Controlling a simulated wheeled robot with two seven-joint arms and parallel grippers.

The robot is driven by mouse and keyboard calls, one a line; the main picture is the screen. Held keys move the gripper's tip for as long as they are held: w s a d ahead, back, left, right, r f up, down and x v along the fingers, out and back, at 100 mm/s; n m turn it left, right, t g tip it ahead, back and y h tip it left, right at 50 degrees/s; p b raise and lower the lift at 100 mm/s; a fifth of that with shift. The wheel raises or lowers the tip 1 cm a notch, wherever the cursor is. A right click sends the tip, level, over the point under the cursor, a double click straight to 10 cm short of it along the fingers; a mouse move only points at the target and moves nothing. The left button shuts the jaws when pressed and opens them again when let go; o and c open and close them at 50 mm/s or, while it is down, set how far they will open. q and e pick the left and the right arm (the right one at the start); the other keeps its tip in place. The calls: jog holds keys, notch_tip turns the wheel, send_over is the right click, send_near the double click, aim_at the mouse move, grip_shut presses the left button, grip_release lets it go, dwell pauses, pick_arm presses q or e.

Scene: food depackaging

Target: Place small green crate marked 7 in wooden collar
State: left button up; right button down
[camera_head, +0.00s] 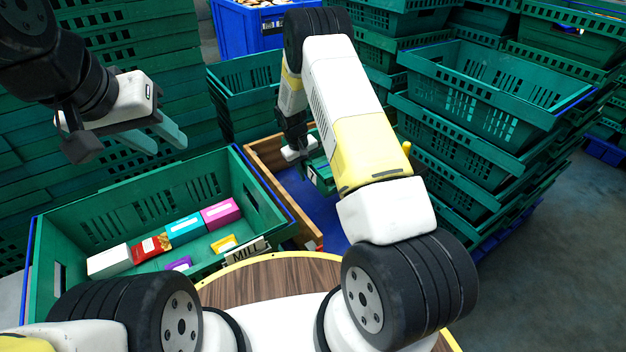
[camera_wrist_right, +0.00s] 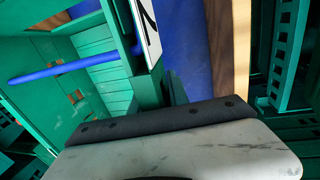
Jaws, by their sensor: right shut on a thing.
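The small green crate (camera_head: 322,180) has a white label with a 7 and sits at the wooden collar, partly hidden by my right arm. Its label also shows close up in the right wrist view (camera_wrist_right: 145,32). My right gripper (camera_head: 303,152) is shut on this crate. The wooden collar (camera_head: 272,186) is a light-brown frame around a blue floor (camera_head: 298,190); its right part is mostly hidden. Whether the crate touches the blue floor cannot be told. My left gripper (camera_head: 160,134) is empty above the large green crate, its two fingers apart.
A large green crate (camera_head: 110,205) with several coloured boxes and a MILL sign (camera_head: 247,252) stands left of the collar. Stacked green crates (camera_head: 480,95) rise close on the right. A blue crate (camera_head: 245,32) is at the back. Grey floor at right is clear.

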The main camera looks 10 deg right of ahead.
jog(key=shift+n, duration=0.3)
jog(key=shift+w+a+f, duration=0.1)
jog(key=shift+w+f, duration=0.15)
jog(key=shift+f, duration=2.25)
jog(key=shift+w+f, duration=0.3)
jog(key=shift+f, duration=2.25)
jog(key=shift+w+a+f, duration=0.1)
jog(key=shift+w+f, duration=0.15)
jog(key=shift+f, duration=2.25)
jog(key=shift+f, duration=0.15)
jog(key=c, duration=1.3)
grip_release()
jog(key=shift+o, duration=0.2)
